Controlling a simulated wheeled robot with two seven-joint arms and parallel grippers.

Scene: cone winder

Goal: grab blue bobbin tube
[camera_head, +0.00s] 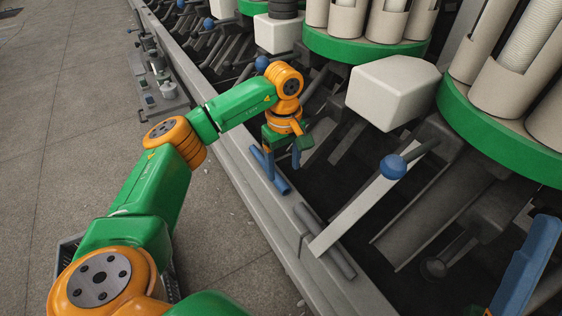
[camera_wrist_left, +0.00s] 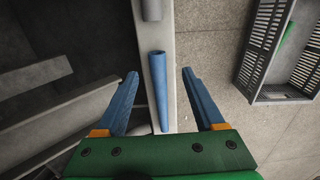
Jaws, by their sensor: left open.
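The blue bobbin tube (camera_head: 282,187) lies on the pale ledge along the machine's front, partly hidden by my left gripper in the head view. My left gripper (camera_head: 283,172) is open above it, with its two blue fingers pointing down. In the left wrist view the tube (camera_wrist_left: 158,88) lies lengthwise between the open fingers of my left gripper (camera_wrist_left: 159,72), with a gap on each side. Nothing is held. Blue finger parts of my right gripper (camera_head: 527,262) show at the lower right edge of the head view; its opening cannot be made out.
A grey tube (camera_head: 325,241) lies on the same ledge (camera_head: 232,158), in line with the blue one. A dark crate (camera_wrist_left: 262,45) with a green tube in it stands on the floor. Machine arms, a white box (camera_head: 392,90) and a blue-knobbed lever (camera_head: 393,167) crowd the right side.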

